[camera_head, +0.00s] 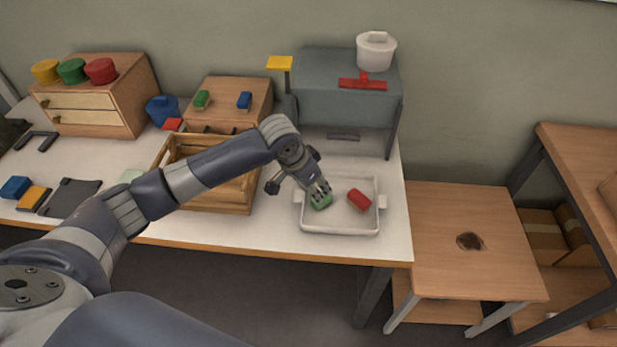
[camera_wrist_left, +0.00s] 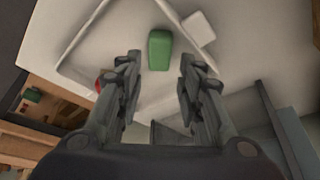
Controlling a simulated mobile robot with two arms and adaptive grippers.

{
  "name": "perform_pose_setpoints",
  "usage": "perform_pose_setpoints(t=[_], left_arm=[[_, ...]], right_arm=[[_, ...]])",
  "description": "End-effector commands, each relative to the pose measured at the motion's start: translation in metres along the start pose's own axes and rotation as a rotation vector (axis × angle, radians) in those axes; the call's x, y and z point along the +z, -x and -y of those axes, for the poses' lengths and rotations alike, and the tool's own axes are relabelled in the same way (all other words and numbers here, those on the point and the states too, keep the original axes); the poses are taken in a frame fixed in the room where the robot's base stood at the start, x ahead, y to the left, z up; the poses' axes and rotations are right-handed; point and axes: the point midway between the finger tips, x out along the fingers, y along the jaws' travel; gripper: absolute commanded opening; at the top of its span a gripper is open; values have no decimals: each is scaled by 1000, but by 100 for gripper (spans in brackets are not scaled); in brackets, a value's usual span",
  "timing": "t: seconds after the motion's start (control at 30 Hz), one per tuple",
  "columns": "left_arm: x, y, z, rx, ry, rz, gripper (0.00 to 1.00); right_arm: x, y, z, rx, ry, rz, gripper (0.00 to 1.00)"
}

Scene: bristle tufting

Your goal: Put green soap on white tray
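The green soap (camera_head: 320,202) is inside the white tray (camera_head: 340,228), near its left wall, and seems to lie on the tray floor. In the left wrist view the green soap (camera_wrist_left: 160,50) shows just beyond the fingertips, in line with the gap between them. My left gripper (camera_head: 318,188) points down over the tray and partly hides the soap in the head view. In the left wrist view my left gripper (camera_wrist_left: 158,62) is open, with both fingers clear of the soap. My right gripper is not in view.
A red block (camera_head: 359,200) lies in the tray to the right of the soap. A wooden crate (camera_head: 213,207) stands left of the tray. A grey stand (camera_head: 345,107) is behind it. The table's front edge runs close in front of the tray.

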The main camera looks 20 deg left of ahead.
Motion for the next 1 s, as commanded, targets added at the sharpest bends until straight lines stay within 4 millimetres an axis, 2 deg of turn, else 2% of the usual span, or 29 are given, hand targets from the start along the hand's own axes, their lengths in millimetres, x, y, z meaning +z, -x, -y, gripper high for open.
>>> perform_pose_setpoints(t=[0.03,0.2,0.4,1.0], left_arm=[[0,12,1,-2,-1,-2,34],[0,42,0,0,-1,-1,34],[0,61,0,0,1,1,34],[2,61,-4,5,-2,2,34]], right_arm=[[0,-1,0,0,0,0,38],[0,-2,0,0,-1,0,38],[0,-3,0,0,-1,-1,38],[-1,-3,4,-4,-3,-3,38]])
